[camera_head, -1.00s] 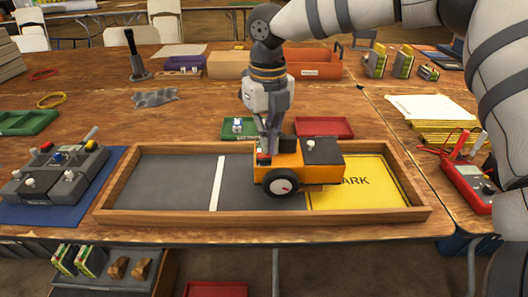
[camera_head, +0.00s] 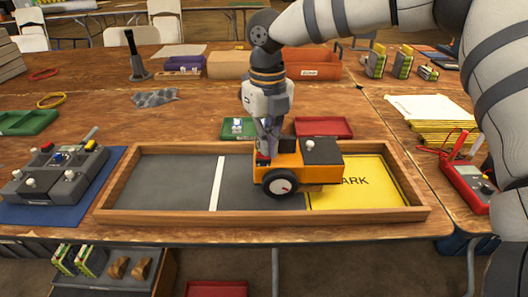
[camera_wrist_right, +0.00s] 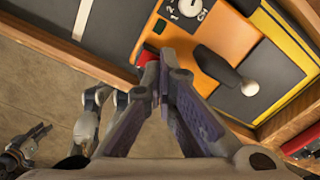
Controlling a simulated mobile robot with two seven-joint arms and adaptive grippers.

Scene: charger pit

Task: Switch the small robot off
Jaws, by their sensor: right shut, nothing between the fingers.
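The small robot (camera_head: 290,172) is an orange cart with dark wheels and a dark top carrying a white knob (camera_head: 310,145). It stands in the wooden-rimmed pit, partly over the yellow PARK area (camera_head: 365,182). In the right wrist view its orange body (camera_wrist_right: 225,35) shows a dial, the knob on a dark lever (camera_wrist_right: 250,88) and a red part (camera_wrist_right: 147,57). My right gripper (camera_head: 264,154) is shut and empty, pointing down at the cart's left end. Its fingertips (camera_wrist_right: 166,60) are right beside the red part and partly hide it; I cannot tell whether they touch.
The pit's wooden rim (camera_head: 150,216) surrounds the cart, with bare dark floor to its left. A control box (camera_head: 55,175) lies on a blue mat at left. Green (camera_head: 240,128) and red (camera_head: 324,127) trays stand behind the pit. A red meter (camera_head: 467,185) is at right.

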